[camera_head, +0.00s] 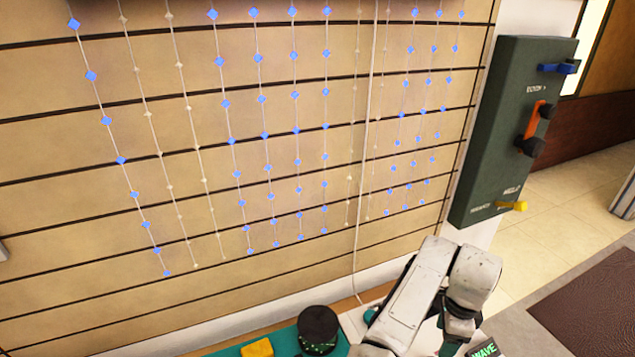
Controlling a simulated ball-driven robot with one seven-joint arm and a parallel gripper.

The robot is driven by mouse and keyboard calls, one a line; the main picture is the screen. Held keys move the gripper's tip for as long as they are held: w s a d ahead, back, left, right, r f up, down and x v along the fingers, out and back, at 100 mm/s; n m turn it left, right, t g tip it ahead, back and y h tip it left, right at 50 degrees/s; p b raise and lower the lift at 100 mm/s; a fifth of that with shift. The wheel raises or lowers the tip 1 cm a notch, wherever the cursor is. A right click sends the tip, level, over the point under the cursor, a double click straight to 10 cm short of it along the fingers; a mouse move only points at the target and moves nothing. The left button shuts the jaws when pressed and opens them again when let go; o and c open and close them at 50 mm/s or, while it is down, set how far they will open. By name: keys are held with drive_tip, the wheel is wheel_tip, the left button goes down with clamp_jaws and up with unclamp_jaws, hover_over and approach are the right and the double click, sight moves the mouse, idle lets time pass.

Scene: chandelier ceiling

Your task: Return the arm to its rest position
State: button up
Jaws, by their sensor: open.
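White links of my arm (408,303) rise from the bottom edge at the lower right. They bend at a rounded joint (474,274) and drop back toward the bottom edge. My gripper's fingers do not show in this view. A dark part with teal edges hangs below the joint at the bottom edge, and I cannot tell what it is.
A dark green control panel (510,130) with coloured levers hangs on the wall's right end. Strings of blue and pale beads (265,134) hang before the slatted wall (60,220). A black round object (319,325) and a yellow block (257,348) sit on a teal surface. Open floor lies right.

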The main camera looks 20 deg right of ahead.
drive_tip(key=s+d+r+n+t+h, duration=0.1)
drive_tip(key=s+d+r+n+h, duration=0.45)
drive_tip(key=d+n, duration=0.4)
drive_tip(key=s+a+f+n+y, duration=0.2)
drive_tip(key=s+a+f+n, duration=0.2)
drive_tip(key=s+a+n, duration=0.3)
drive_tip(key=s+a+f+n+y, duration=0.3)
drive_tip(key=s+a+f+n, duration=0.2)
drive_tip(key=a, duration=1)
drive_tip(key=s+n, duration=0.3)
drive_tip(key=shift+a, duration=0.4)
